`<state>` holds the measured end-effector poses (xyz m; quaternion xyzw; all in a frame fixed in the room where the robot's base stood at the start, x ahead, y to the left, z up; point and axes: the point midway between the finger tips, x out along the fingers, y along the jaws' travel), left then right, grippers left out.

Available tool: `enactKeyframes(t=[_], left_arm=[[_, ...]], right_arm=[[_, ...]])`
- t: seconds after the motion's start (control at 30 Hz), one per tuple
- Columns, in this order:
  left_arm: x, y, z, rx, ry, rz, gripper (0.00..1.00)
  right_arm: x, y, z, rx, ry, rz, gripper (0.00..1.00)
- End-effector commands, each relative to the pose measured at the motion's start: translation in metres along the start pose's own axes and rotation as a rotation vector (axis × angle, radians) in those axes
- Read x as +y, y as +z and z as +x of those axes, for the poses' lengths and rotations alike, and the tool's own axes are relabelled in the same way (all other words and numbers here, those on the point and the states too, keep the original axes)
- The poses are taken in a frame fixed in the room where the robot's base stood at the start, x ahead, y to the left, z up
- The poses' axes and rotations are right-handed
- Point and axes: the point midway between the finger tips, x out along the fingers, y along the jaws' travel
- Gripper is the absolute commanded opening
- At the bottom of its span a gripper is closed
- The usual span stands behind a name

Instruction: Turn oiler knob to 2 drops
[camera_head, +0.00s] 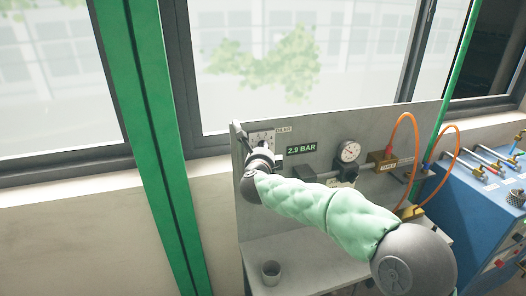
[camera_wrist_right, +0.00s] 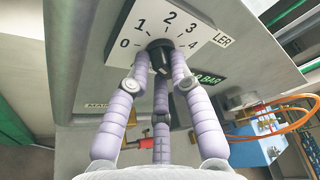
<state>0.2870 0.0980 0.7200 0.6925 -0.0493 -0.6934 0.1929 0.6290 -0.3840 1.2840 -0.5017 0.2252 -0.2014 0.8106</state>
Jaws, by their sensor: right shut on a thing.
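The oiler dial plate (camera_wrist_right: 188,28) is white with black numbers 0 to 4 in an arc. In the head view the plate (camera_head: 258,136) is on the upper left of the grey panel. The dark oiler knob (camera_wrist_right: 160,54) sits below the numbers. My right gripper (camera_wrist_right: 159,68) has its three lilac fingers closed around the knob. A pale line shows on the knob, but I cannot tell exactly which number it points to. In the head view my right gripper (camera_head: 262,156) covers the knob. My left gripper is not in view.
A green "2.9 BAR" display (camera_head: 301,148), a round gauge (camera_head: 349,151) and a brass block (camera_head: 383,161) with orange hoses are right of the dial. A grey cup (camera_head: 270,273) stands on the shelf below. A blue cabinet (camera_head: 470,205) stands at the right.

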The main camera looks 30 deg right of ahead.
Motion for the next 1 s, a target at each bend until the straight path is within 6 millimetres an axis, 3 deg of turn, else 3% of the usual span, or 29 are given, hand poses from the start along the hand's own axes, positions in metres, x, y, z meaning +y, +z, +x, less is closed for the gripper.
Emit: enactKeyframes(t=[0.6, 1.0], left_arm=[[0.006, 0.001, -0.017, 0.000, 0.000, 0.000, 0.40], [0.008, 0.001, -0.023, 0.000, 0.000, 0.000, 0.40]], right_arm=[[-0.005, 0.000, 0.000, 0.002, 0.214, 0.512, 0.00], [-0.006, 0.000, 0.000, 0.002, 0.289, 0.689, 0.00]])
